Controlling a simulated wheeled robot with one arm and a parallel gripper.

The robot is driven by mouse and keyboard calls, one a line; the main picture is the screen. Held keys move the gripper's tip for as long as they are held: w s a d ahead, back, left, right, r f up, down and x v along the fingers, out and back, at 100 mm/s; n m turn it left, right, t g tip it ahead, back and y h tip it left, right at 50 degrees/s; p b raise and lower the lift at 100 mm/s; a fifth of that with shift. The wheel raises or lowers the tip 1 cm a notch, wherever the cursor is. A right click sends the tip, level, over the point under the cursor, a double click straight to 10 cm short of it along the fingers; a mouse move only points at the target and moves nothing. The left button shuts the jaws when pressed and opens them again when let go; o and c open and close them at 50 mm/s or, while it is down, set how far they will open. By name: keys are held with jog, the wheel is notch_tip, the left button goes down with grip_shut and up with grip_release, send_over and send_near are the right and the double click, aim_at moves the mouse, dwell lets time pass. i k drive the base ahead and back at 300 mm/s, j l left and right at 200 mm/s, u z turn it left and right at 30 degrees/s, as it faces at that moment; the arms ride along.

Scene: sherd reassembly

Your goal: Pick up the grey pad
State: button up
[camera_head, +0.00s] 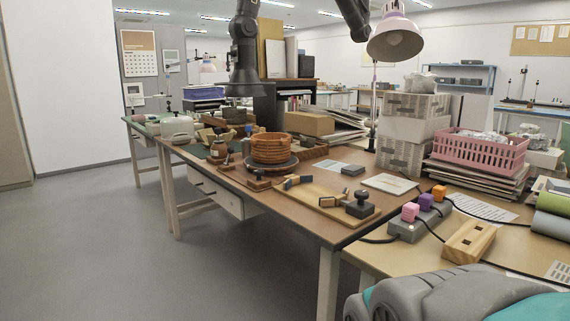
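A brown pot (270,149) stands on a dark turntable (286,167) left of the pad. In front are a wooden board (314,205) with clamps and a dark knobbed block (361,205). A lamp (395,40) overhangs the right; boxes (402,155) and a pink crate (477,150) stand behind.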

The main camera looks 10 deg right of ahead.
aim_at(352, 170)
jog(key=i+j, duration=0.2)
jog(key=j, duration=0.15)
jog(key=i+j+z, duration=0.1)
jog(key=i+j, duration=0.15)
jog(key=j, duration=0.15)
jog(key=i+j, duration=0.2)
jog(key=j, duration=0.15)
jog(key=i+j, duration=0.2)
jog(key=j, duration=0.2)
jog(key=i+j+z, duration=0.1)
jog(key=j, duration=0.25)
jog(key=i+j, duration=0.3)
jog(key=j+z, duration=0.05)
jog(key=j, duration=0.05)
